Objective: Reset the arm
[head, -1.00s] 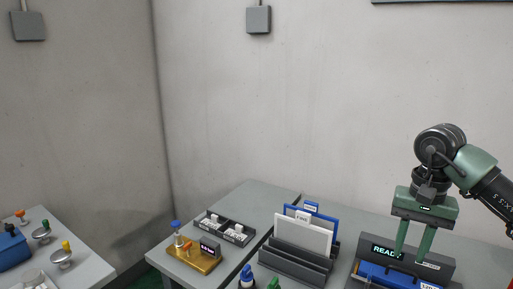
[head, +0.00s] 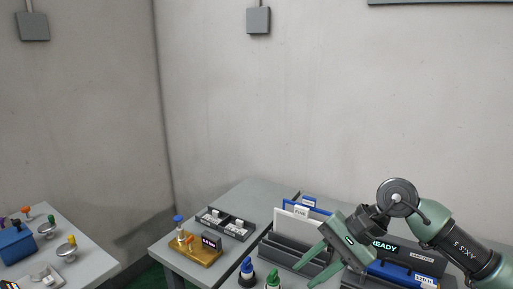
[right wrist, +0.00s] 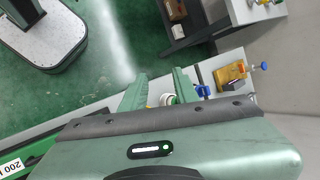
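My right arm comes in from the right in the head view, with its green gripper (head: 308,268) tilted and its fingers pointing down to the left. The two fingers are apart, with nothing seen held between them. They show in front of the file rack and close to the green-topped piece (head: 272,281) in the picture. In the right wrist view the gripper's fingers (right wrist: 158,90) are also spread, with small things on the table beyond them. My left gripper is not in view.
The grey table (head: 250,197) bears a brass stand (head: 203,257), a dark tray (head: 239,231), a file rack (head: 283,258) with cards, a blue-topped piece (head: 246,270) and a display (head: 386,248) reading "READY". A side table (head: 88,264) stands at left.

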